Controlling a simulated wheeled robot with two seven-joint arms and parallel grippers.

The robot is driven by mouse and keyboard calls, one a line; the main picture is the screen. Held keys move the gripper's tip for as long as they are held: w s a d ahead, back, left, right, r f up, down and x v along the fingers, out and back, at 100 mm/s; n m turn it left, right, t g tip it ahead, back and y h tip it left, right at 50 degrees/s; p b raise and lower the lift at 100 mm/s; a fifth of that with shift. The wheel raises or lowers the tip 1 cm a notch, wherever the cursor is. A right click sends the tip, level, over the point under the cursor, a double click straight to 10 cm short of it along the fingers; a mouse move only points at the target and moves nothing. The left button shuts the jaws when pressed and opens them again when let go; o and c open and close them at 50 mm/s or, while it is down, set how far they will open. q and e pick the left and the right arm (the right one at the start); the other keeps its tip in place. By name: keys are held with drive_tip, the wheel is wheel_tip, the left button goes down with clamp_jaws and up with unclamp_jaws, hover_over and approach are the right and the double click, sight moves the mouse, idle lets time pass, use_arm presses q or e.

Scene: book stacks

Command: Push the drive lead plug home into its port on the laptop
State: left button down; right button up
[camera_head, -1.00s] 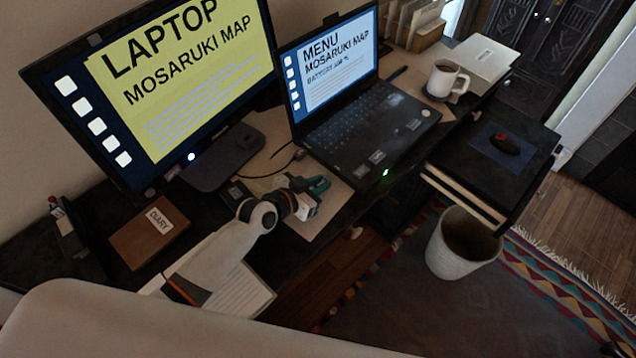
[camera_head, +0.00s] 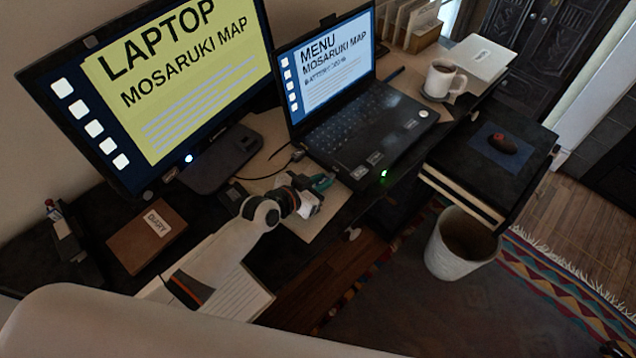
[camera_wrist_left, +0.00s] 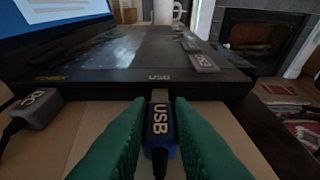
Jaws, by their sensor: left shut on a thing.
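The laptop (camera_head: 362,126) stands open on the desk, its screen lit. My left gripper (camera_head: 322,184) is beside that edge. In the left wrist view its green fingers (camera_wrist_left: 160,130) are shut on a dark plug labelled "USB" (camera_wrist_left: 160,122). The plug's metal tip points at the laptop edge below the label. I cannot tell whether the tip is in the port. Another grey plug, labelled "DC" (camera_wrist_left: 38,106), sits at the left near the edge. My right gripper is not in view.
A monitor (camera_head: 170,85) stands at the left behind my arm. A mug (camera_head: 441,80) stands beyond the laptop. A diary (camera_head: 147,233) lies at the left. A waste bin (camera_head: 462,245) stands on the floor below an open drawer.

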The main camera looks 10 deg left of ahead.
use_arm(q)
drive_tip(key=shift+w+d, duration=0.5)
drive_tip(key=shift+w, duration=0.35)
drive_tip(key=c, duration=1.2)
unclamp_jaws()
drive_tip(key=v, duration=1.2)
drive_tip(key=shift+s, duration=0.1)
